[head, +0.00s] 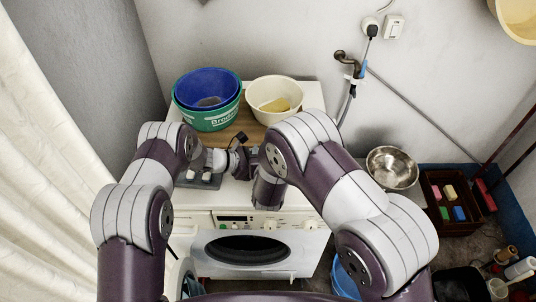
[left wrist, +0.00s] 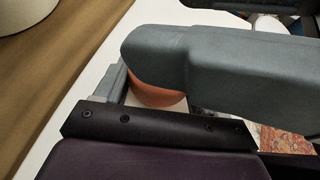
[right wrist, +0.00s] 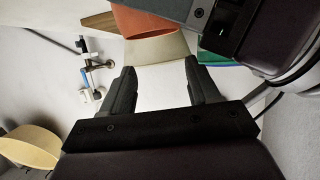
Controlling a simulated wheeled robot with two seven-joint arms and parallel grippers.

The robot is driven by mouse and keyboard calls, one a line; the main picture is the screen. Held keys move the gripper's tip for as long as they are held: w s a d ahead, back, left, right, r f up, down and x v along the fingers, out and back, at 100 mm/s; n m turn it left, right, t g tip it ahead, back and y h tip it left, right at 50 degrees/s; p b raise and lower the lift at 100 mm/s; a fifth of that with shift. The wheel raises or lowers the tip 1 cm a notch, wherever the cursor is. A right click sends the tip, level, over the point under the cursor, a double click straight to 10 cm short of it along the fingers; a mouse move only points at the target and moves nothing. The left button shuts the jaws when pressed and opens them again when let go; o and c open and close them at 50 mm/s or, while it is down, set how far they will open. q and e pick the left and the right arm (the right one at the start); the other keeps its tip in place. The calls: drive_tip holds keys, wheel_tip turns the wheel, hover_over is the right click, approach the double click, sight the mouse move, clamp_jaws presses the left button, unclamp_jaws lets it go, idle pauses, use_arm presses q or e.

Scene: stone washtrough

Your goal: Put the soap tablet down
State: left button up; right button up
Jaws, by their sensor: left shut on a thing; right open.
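An orange-brown piece, which I take for the soap tablet (left wrist: 157,96), shows below a large grey part in the left wrist view, its edges largely covered. My left gripper (left wrist: 150,84) is shut on it. An orange piece also shows at the top of the right wrist view (right wrist: 143,22). My right gripper (right wrist: 160,86) is open with nothing between its fingers. In the head view both hands are over the white washing machine top (head: 231,192), close together. The arms hide the fingertips and the soap there.
Blue and green basins (head: 206,118) and a cream bowl (head: 274,95) stand at the back of the top, by a wooden board (head: 240,131). A tap (head: 347,62) is on the wall. A steel bowl (head: 392,168) and a crate of coloured blocks (head: 433,198) are at right.

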wheel_tip(320, 180, up, 6)
drive_tip(key=shift+f, duration=0.25)
use_arm(q)
drive_tip(key=o, duration=0.9)
